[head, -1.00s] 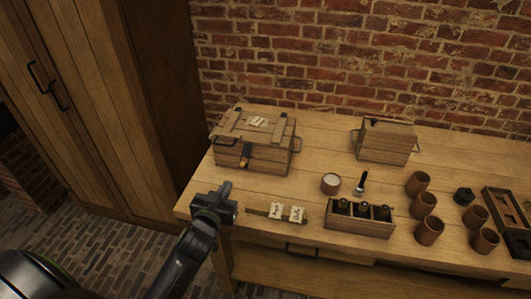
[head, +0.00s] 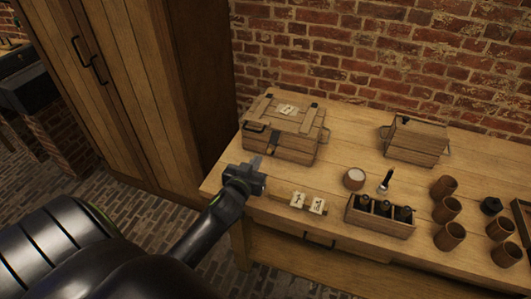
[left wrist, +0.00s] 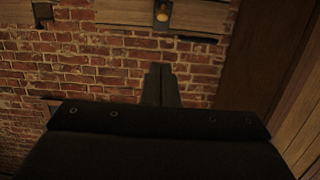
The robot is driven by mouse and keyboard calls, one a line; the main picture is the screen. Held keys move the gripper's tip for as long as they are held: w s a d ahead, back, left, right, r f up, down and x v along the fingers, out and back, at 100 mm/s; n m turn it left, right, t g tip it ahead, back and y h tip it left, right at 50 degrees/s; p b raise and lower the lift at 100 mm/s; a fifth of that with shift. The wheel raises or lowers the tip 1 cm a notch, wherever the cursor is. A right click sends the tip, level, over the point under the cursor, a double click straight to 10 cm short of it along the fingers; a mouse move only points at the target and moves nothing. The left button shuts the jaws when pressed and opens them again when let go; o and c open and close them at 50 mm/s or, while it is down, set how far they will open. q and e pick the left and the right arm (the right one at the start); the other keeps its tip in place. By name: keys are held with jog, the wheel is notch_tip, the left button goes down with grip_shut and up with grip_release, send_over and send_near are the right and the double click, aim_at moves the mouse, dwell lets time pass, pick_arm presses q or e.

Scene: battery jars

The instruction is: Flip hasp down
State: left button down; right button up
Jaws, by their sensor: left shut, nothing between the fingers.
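The hasp (head: 273,145) is a dark strap with a small brass piece on the front of the left wooden chest (head: 300,150). The chest lid is closed. I cannot tell whether the hasp is up or down. In the left wrist view the brass piece (left wrist: 162,12) shows at the top edge, beyond my fingertips. My left gripper (head: 257,162) is shut and empty, in front of the chest and a little below the hasp in the picture, apparently apart from it. Its closed fingers also show in the left wrist view (left wrist: 161,84). My right gripper is not in view.
The chest stands at the left end of the wooden bench (head: 350,172). A smaller box (head: 413,142) stands behind. A tall cabinet (head: 150,90) is left.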

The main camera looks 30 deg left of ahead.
pick_arm(q)
send_near(272, 142)
notch_tip(272, 142, up, 3)
jog(key=shift+w+f, duration=0.6)
jog(key=shift+f, duration=0.25)
jog(key=shift+w+f, duration=0.65)
jog(key=shift+f, duration=0.2)
jog(key=f+b, duration=0.1)
jog(key=b, duration=0.4)
jog(key=f+t+b, duration=0.1)
jog(key=b, duration=0.4)
jog(key=shift+w+a+f+y+b, duration=0.1)
jog(key=shift+w+f+y+b, duration=0.2)
jog(key=shift+f+b, duration=0.1)
jog(key=shift+r, duration=0.15)
